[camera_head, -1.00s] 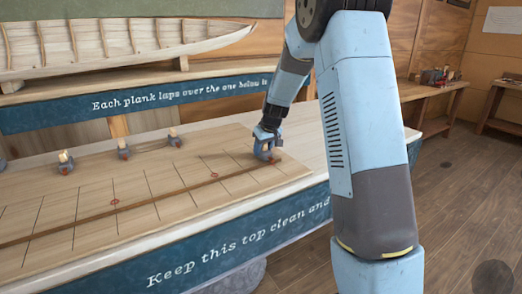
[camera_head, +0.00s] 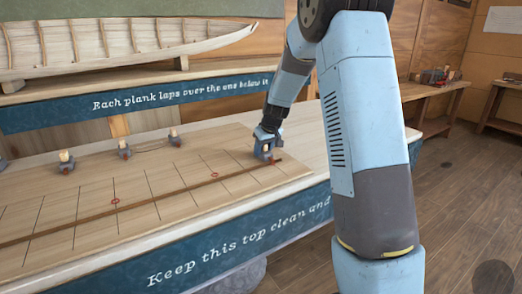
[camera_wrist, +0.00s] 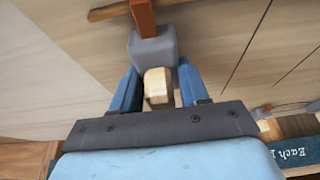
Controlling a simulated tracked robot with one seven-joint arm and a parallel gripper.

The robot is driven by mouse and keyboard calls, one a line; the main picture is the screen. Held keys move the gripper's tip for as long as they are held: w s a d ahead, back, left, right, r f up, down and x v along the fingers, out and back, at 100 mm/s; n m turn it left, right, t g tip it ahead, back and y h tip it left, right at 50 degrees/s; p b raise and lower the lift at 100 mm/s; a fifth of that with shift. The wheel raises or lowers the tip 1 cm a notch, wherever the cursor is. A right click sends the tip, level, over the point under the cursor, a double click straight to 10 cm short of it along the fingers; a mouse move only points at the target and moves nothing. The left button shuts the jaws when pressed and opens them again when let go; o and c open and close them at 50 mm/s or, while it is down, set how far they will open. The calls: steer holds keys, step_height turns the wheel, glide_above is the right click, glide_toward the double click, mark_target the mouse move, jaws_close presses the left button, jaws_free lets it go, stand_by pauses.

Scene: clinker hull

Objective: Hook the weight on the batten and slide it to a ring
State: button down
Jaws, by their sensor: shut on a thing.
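My gripper (camera_wrist: 158,76) is shut on a weight (camera_wrist: 153,48), a grey block with a pale wooden knob (camera_wrist: 158,86) between the fingers. In the head view my gripper (camera_head: 266,148) is low over the right end of the board, at the batten's right end. The thin brown batten (camera_head: 150,201) lies across the board. Red rings mark the board, one left of centre (camera_head: 115,201) and one nearer my gripper (camera_head: 214,175), both close to the batten.
Several similar weights stand along the board's back edge, including a left one (camera_head: 67,162), a middle one (camera_head: 124,150) and a right one (camera_head: 173,138). A model hull (camera_head: 120,45) rests on a shelf behind. The lined board (camera_head: 150,232) is clear in front of the batten.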

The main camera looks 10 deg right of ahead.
steer(key=shift+c, duration=2.4)
jaws_free()
steer(key=v, duration=1.3)
steer(key=shift+r, duration=0.35)
steer(key=shift+s, duration=0.15)
step_height(320, 180, up, 7)
glide_above(271, 158)
